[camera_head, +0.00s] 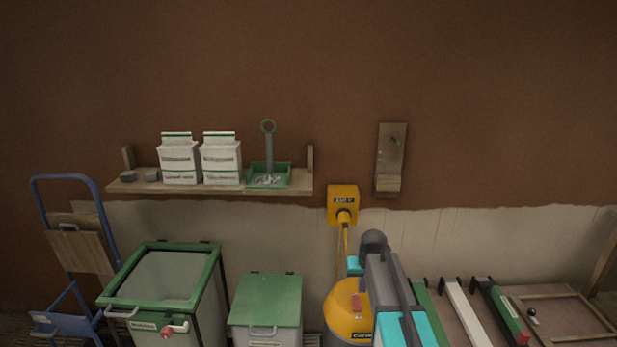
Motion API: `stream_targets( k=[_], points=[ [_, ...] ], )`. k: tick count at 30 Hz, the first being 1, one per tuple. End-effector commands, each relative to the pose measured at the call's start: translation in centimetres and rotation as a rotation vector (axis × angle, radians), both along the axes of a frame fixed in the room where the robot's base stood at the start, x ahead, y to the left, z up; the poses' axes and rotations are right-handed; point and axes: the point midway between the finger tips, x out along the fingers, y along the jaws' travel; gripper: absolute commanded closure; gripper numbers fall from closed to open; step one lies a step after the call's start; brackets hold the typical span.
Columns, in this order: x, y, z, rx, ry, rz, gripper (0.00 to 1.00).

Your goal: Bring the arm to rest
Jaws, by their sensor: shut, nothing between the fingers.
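My arm rises from the bottom edge of the head view, right of centre, with grey and teal links and a rounded grey joint at its top. It stands in front of the yellow machine and the lower part of the wall. My gripper does not show in this view, so what its fingers are near cannot be seen.
A wall shelf (135,187) holds two white cartons and a green tray (254,184). Long tools and a wooden frame (547,297) are at right.

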Motion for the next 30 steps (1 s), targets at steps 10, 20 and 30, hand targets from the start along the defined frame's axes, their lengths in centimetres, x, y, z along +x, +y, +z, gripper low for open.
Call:
stream_targets(
  k=[10, 20, 30],
  points=[
    [-4.7, 1.5, -8.7, 0.008, 0.127, 0.017, 1.0],
    [-12.2, 2.7, -17.3, 0.014, 0.267, 0.03, 1.0],
    [-21.5, 3.7, -24.4, 0.018, 0.414, 0.042, 1.0]
  ],
)
